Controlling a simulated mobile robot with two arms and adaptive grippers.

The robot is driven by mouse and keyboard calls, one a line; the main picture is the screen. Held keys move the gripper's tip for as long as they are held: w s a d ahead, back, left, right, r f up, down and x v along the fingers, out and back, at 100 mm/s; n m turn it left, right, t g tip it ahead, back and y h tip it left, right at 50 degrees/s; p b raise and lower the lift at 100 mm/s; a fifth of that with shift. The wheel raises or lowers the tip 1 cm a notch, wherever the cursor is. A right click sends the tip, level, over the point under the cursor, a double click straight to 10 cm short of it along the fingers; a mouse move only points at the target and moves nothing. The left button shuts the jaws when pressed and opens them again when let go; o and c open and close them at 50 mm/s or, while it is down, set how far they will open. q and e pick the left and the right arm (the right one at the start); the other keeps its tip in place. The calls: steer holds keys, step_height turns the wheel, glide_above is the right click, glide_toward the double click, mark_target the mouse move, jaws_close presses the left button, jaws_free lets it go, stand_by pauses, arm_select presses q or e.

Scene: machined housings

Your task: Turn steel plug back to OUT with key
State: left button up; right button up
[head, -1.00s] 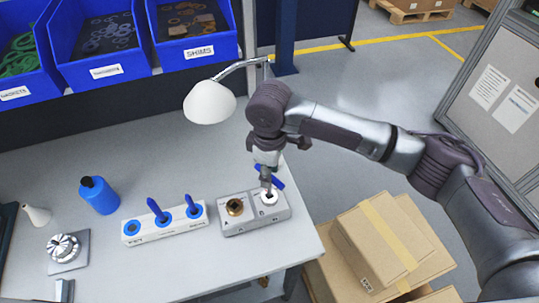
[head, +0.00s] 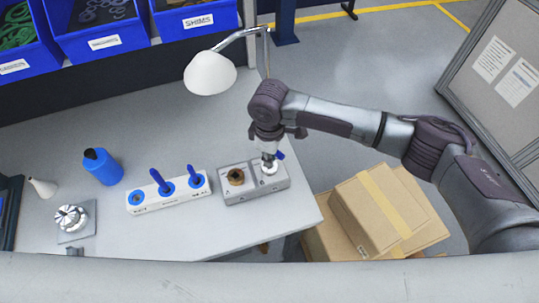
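The grey housing block (head: 240,198) stands near the table's right edge. Its brass plug (head: 236,177) is on the left, by the letter A. The steel plug (head: 269,169) is on the right and partly hidden under my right gripper (head: 268,157). My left gripper is not in view.
A white key rack (head: 150,207) with two standing blue keys is left of the housing. A blue bottle (head: 102,168), a white lamp (head: 210,73) and a round metal part (head: 70,217) are also on the table. Cardboard boxes (head: 370,210) stand beyond the right edge.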

jaws_close()
steer(key=shift+r+n+p, duration=0.1)
steer(key=shift+n+p, duration=0.2)
steer(key=shift+n, duration=1.1)
steer(key=shift+p, duration=0.35)
steer(key=shift+n, duration=0.6)
steer(key=shift+n+p, duration=0.3)
steer(key=shift+n, duration=0.5)
